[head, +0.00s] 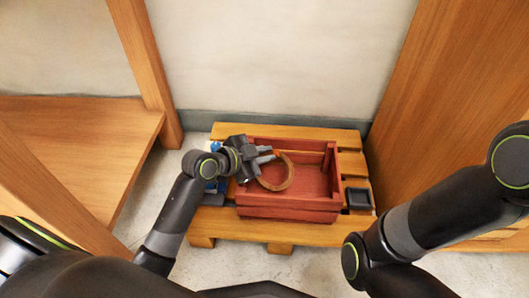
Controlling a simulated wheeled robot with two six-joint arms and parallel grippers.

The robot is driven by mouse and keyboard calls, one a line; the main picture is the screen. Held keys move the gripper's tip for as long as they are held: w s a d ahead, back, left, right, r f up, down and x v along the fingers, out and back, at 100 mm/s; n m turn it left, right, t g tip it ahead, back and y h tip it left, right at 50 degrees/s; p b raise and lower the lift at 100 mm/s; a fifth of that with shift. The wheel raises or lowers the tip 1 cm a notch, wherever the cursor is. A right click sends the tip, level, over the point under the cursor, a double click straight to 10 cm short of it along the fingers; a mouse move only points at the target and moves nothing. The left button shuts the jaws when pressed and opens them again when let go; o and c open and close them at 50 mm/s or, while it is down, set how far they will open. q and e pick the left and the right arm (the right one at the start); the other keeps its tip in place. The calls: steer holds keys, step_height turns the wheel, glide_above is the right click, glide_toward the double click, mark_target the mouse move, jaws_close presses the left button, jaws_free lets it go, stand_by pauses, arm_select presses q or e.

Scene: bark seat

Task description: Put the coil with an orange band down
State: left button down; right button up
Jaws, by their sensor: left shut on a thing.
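The coil (291,173) is a brownish-orange ring, seen as a curved arc over the red wooden crate (290,206). I cannot make out a separate band on it. My left gripper (267,154) reaches in from the left over the crate's left side and is shut on the coil at its upper left part. The coil is within the crate's outline, but I cannot tell whether it touches the crate floor. My right arm comes in from the right, and its gripper is not in view.
The crate stands on a wooden pallet (230,226). A small dark square tray (358,199) is right of the crate. Blue things (214,147) are partly hidden behind my left arm. Wooden furniture stands left (75,140) and right (450,90), with a wall behind.

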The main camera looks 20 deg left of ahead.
arm_select(q)
steer(key=c, duration=1.4)
jaws_free()
steer(key=shift+c, duration=0.2)
